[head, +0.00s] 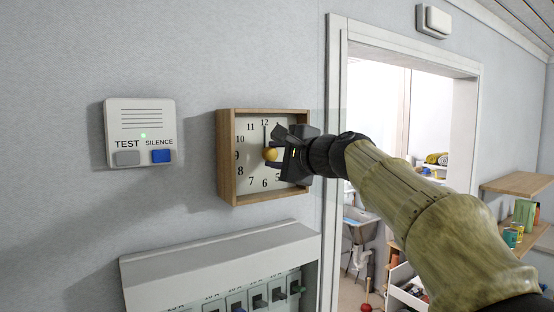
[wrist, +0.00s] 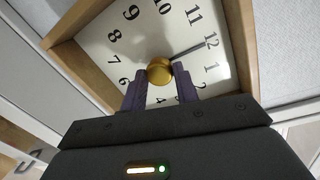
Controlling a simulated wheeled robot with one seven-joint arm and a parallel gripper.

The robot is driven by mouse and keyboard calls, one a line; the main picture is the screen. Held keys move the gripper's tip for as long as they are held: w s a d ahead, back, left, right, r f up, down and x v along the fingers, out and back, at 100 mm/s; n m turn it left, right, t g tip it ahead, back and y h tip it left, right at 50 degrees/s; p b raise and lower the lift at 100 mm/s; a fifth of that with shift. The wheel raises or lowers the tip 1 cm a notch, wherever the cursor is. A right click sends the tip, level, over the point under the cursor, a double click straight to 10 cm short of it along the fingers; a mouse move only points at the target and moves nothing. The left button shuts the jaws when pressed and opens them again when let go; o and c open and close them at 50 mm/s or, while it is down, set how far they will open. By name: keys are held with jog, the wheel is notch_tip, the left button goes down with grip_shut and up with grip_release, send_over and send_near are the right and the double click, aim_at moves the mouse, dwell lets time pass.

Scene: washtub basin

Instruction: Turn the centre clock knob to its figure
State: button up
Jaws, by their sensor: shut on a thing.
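The wooden-framed square clock (head: 225,157) hangs on the grey wall, with a white dial and black figures. Its centre knob (head: 270,154) is a small brass-coloured ball. In the wrist view the knob (wrist: 159,70) sits between the tips of my gripper (wrist: 159,80), whose two purple-grey fingers are closed on its sides. In the head view my gripper (head: 277,154) reaches in from the right and covers the figures on the dial's right side. A dark hand points to the 12 in both views. Whether a second hand lies behind my gripper I cannot tell.
An alarm panel (head: 140,133) with TEST and SILENCE buttons and a green light is left of the clock. A breaker box (head: 220,262) juts out below it. A doorway (head: 335,120) opens on the right, with shelves (head: 518,184) beyond.

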dwell(0.4)
jog(key=o, duration=1)
jog(key=b+v, duration=0.7)
jog(key=v, duration=1)
jog(key=shift+s+d, duration=0.1)
jog(key=shift+s, duration=0.1)
